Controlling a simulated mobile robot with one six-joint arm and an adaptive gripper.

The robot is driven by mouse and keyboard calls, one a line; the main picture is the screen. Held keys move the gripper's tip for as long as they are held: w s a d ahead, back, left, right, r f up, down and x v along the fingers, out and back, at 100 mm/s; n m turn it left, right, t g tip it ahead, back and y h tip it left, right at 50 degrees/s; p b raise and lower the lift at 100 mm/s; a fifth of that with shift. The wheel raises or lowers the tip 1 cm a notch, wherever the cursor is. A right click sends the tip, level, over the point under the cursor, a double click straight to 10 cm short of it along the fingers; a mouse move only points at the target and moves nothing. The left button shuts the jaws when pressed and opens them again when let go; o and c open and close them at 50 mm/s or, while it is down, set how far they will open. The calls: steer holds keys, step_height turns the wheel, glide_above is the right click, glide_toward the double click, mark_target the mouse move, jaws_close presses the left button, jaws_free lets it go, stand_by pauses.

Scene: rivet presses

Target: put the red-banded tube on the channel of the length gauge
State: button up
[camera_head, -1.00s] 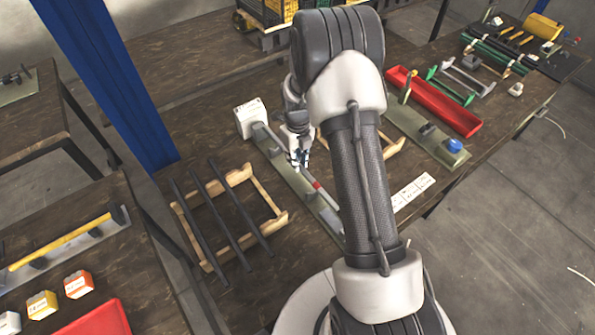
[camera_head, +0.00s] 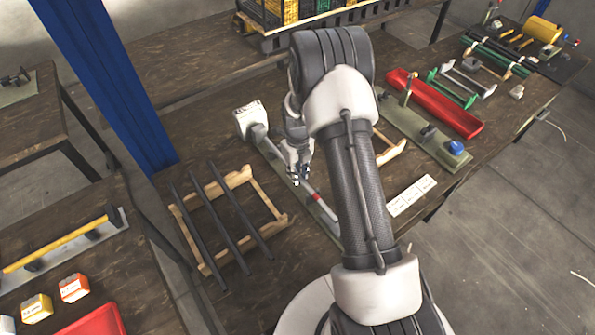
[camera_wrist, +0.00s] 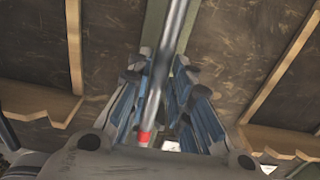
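The red-banded tube (camera_head: 327,208) is a grey tube with a red band. In the head view it lies along and over the length gauge (camera_head: 266,147), a long green plate with a white block at its far end. My gripper (camera_head: 302,178) is at the tube just beyond the band. In the wrist view my gripper (camera_wrist: 162,80) has its fingers close on both sides of the tube (camera_wrist: 167,55), with the band (camera_wrist: 145,137) near the palm. The tube runs slightly slanted above the plate (camera_wrist: 183,45). I cannot see whether it touches the channel.
A wooden rack (camera_head: 185,222) with several dark tubes stands left of the gauge. To the right are a white label card (camera_head: 411,194), a green fixture with a blue knob (camera_head: 455,147) and a red tray (camera_head: 440,108). My arm covers the gauge's near end.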

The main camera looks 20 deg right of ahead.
steer(key=o, duration=0.3)
steer(key=shift+r, duration=0.1)
step_height(320, 180, up, 22)
steer(key=s+a+n+t+p, duration=0.1)
steer(key=s+a+n+p, duration=0.15)
steer(key=n, duration=0.35)
steer(key=s+a+r+n+t, duration=0.1)
steer(key=s+a+r+n, duration=0.2)
steer(key=s+r+n, duration=0.6)
steer(key=s+a+r+n+t, duration=0.1)
steer(key=s+a+r+n, duration=0.1)
steer(key=s+n, duration=0.6)
steer(key=s+a+r+n+t, duration=0.1)
steer(key=s+a+r+n, duration=0.2)
steer(key=s+n, duration=0.6)
step_height(320, 180, up, 2)
steer(key=shift+s+r+n+t+p, duration=0.1)
steer(key=shift+s+n+t+p, duration=0.2)
steer(key=shift+n, duration=0.6)
